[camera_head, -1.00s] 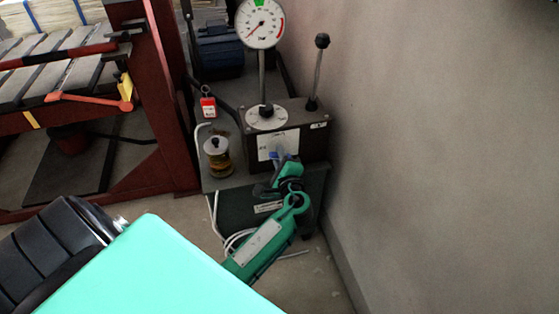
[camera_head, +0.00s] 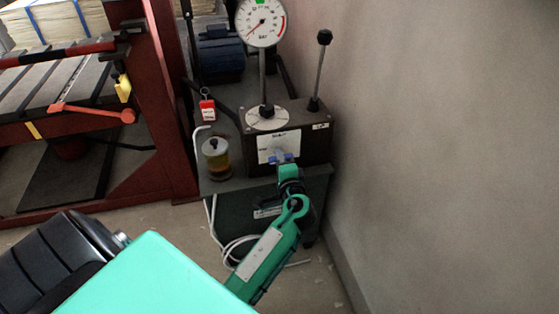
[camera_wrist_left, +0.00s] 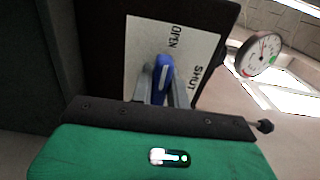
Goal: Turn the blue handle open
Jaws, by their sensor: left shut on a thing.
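The blue handle (camera_head: 288,157) sits on the white plate (camera_head: 270,146) on the front of a dark box (camera_head: 318,148). In the left wrist view the handle (camera_wrist_left: 162,72) stands out from the plate, which reads OPEN and SHUT. My left gripper (camera_head: 281,163) is at the handle, with its green wrist below the plate. In the left wrist view its two grey fingers (camera_wrist_left: 161,88) are on either side of the handle and closed on it. The gripper partly hides the handle in the head view. My right gripper is not in view.
A round gauge (camera_head: 261,21) and a black-knobbed lever (camera_head: 318,72) rise from the box. A glass jar (camera_head: 217,160) and a red tag (camera_head: 207,108) are to its left. A grey wall (camera_head: 440,150) is close on the right. A red steel frame (camera_head: 160,110) stands left.

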